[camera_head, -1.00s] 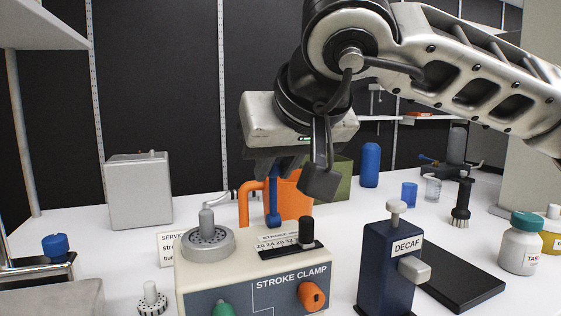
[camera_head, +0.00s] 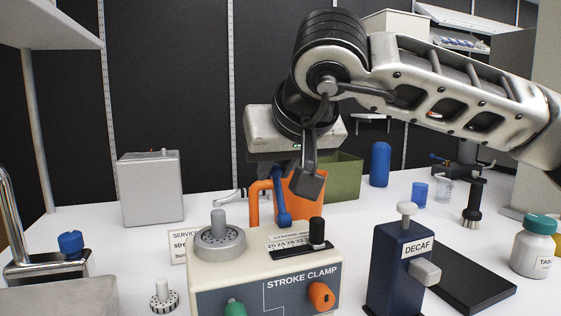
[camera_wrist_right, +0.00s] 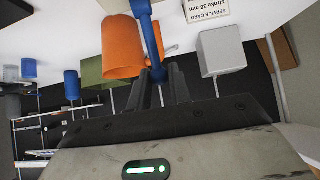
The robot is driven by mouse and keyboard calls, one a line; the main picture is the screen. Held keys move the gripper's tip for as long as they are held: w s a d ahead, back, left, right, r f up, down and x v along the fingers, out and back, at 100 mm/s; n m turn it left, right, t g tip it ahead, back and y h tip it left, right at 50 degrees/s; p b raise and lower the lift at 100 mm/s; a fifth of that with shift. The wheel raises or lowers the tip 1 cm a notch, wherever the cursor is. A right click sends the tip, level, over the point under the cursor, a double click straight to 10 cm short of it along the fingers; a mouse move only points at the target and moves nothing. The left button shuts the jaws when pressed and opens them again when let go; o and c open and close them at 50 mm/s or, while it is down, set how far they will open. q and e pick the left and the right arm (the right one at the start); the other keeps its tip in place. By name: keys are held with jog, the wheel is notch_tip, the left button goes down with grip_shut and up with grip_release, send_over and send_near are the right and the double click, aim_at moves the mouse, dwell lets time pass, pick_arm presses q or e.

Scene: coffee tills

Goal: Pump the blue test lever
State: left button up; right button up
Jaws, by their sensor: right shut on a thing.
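The blue test lever (camera_head: 281,207) rises from the back of the cream stroke clamp unit (camera_head: 205,262), tilted with its top leaning away to the left. My right gripper (camera_head: 276,172) is shut on the upper part of the lever; my own wrist partly hides the grip in the head view. In the right wrist view, the blue lever (camera_wrist_right: 150,25) runs into the dark fingertips (camera_wrist_right: 157,76), which close around its end. My left gripper is not in view.
An orange container (camera_head: 306,190) and a green bin (camera_head: 340,176) stand close behind the lever. A navy DECAF dispenser (camera_head: 390,275) stands to the right. A black knob (camera_head: 317,232) and a grey dial (camera_head: 220,250) sit on the unit's top.

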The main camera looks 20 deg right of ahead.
jog(key=shift+w+f, duration=0.35)
jog(key=shift+w, duration=0.05)
jog(key=shift+w+f, duration=0.4)
jog(key=shift+f, duration=0.1)
jog(key=shift+r, duration=0.1)
jog(key=shift+v, duration=1.35)
jog(key=shift+s, duration=0.2)
